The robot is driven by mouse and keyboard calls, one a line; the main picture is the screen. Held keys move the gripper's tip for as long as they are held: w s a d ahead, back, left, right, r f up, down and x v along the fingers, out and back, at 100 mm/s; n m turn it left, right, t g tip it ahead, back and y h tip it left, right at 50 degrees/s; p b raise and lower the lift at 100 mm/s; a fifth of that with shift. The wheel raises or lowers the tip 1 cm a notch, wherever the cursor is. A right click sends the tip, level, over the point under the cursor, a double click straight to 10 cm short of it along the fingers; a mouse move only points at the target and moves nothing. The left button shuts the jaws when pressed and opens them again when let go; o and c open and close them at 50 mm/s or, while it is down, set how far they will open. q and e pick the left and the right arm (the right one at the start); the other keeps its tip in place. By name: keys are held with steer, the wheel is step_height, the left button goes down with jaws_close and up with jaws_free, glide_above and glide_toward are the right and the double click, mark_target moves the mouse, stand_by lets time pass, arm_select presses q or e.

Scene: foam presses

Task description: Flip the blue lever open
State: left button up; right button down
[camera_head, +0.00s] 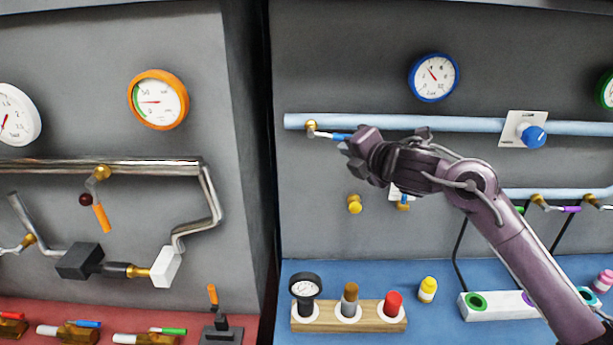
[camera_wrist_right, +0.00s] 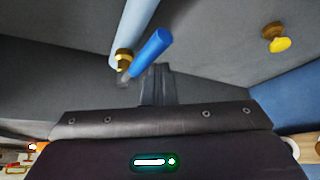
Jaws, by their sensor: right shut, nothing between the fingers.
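The blue lever (camera_head: 341,137) sticks out to the right from a brass valve fitting (camera_head: 312,125) under the left end of the pale blue pipe (camera_head: 400,122). My right gripper (camera_head: 352,147) is shut and empty, at the lever's right end and partly covering it in the head view. In the right wrist view the lever (camera_wrist_right: 151,55) slants up and right from its brass joint (camera_wrist_right: 124,57), just beyond my shut fingertips (camera_wrist_right: 157,72). I cannot tell whether they touch. My left gripper is not in view.
A blue-rimmed gauge (camera_head: 433,77) hangs above the pipe, and a blue knob (camera_head: 532,136) sits on a white plate to the right. A yellow knob (camera_head: 354,204) is below the lever. A wooden block (camera_head: 348,318) with a gauge and colored parts stands on the blue counter (camera_head: 380,275).

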steer(key=shift+w+d+r, duration=0.1)
steer(key=shift+d+r, duration=0.05)
steer(key=shift+r, duration=0.95)
steer(key=shift+f, duration=0.1)
step_height(320, 180, down, 6)
steer(key=b, duration=0.4)
steer(key=s+r+b, duration=0.1)
steer(key=s+r, duration=0.5)
steer(key=s, duration=0.3)
steer(key=shift+s, duration=0.25)
